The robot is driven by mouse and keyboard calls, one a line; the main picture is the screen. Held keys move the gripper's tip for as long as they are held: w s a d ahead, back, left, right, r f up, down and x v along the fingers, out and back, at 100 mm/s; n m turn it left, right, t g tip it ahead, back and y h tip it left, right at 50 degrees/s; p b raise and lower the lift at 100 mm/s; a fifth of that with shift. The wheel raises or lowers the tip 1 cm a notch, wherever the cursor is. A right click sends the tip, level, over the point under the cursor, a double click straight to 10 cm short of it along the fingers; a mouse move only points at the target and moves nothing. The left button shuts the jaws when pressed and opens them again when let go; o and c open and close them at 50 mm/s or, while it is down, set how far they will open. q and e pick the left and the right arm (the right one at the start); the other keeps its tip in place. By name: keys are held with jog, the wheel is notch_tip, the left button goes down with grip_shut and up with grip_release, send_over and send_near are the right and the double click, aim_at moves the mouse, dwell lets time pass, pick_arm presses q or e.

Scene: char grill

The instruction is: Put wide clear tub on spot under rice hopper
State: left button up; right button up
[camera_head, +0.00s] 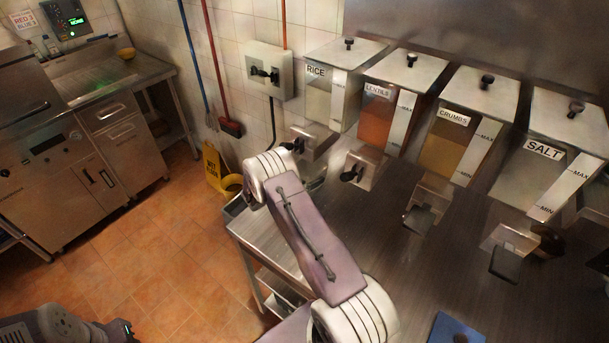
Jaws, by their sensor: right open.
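The rice hopper (331,92), labelled RICE, is the leftmost of the wall hoppers, with its metal outlet (309,146) below. The spot under it is largely hidden by my right arm. I cannot make out the wide clear tub. My right gripper (317,183) is mostly hidden behind my wrist, close below the rice outlet. It is open, and I see nothing held in it. Part of my left arm shows at the bottom left corner; its gripper's jaws cannot be made out.
Lentils (377,118), crumbs (446,142) and salt (536,176) hoppers stand to the right, their outlets overhanging the steel counter (395,262). A blue item (456,331) lies at the front. A yellow floor sign (212,166) stands left of the counter. Tiled floor (160,250) is clear.

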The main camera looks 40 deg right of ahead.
jog(key=shift+b+v, duration=0.6)
jog(key=shift+v, duration=0.45)
jog(key=b+v, duration=0.1)
jog(key=v, duration=0.8)
jog(key=s+a+m+g+y, duration=0.2)
jog(key=s+a+m+y, duration=0.2)
jog(key=s+m, duration=0.3)
jog(key=s+a+m+g+y, duration=0.3)
jog(key=s+m+y, duration=0.1)
jog(key=s, duration=0.5)
pick_arm(q)
jog(key=shift+w+d+f, duration=0.1)
jog(key=shift+f, duration=0.8)
pick_arm(e)
jog(key=s+a+r+m+t+y, duration=0.1)
jog(key=s+a+m+y, duration=0.4)
jog(key=a+m, duration=0.5)
jog(key=shift+s+r+m+t, duration=0.2)
jog(key=shift+s+m+t, duration=0.3)
jog(key=shift+t, duration=0.3)
